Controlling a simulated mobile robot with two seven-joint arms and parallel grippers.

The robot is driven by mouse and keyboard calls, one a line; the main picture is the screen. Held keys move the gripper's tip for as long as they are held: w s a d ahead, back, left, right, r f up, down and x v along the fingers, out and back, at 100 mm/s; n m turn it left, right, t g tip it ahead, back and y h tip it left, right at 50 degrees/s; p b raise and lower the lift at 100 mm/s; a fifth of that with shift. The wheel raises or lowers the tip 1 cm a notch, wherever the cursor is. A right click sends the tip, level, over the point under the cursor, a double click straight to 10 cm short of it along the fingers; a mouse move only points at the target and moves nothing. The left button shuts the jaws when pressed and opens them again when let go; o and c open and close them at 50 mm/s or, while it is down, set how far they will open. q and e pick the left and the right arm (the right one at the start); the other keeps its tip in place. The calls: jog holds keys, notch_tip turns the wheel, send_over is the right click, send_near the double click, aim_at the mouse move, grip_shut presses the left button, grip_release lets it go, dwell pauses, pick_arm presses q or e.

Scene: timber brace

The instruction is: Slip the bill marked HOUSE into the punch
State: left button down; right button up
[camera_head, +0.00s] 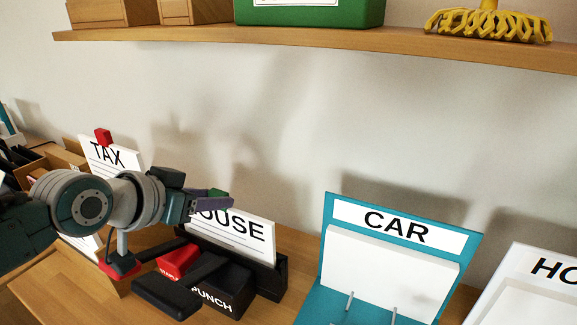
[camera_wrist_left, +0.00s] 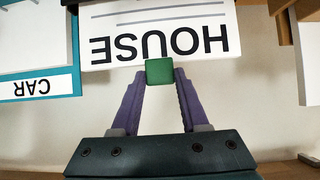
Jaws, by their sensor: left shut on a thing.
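The white bill marked HOUSE (camera_head: 238,236) is upright, its left part hidden behind my gripper. It also shows upside down in the left wrist view (camera_wrist_left: 160,35). My left gripper (camera_head: 214,194) is shut on the green tab (camera_wrist_left: 160,71) at the bill's top edge. The black punch (camera_head: 222,292), labelled PUNCH, with a red block (camera_head: 178,262), is just in front of the bill. The bill's lower edge is at a black trough (camera_head: 282,275) behind the punch; I cannot tell how deep it sits. My right gripper is not in view.
A white TAX bill (camera_head: 108,155) with a red tab stands at the left, partly behind my arm. A teal CAR stand (camera_head: 328,265) is right of the punch, with a white stand (camera_head: 507,268) beyond it. A wooden shelf (camera_head: 320,39) runs overhead.

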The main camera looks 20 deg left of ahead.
pick_arm(q)
grip_release()
dwell(0.7)
jog(key=shift+r, duration=0.1)
notch_tip(320, 180, up, 8)
jog(key=p, duration=0.8)
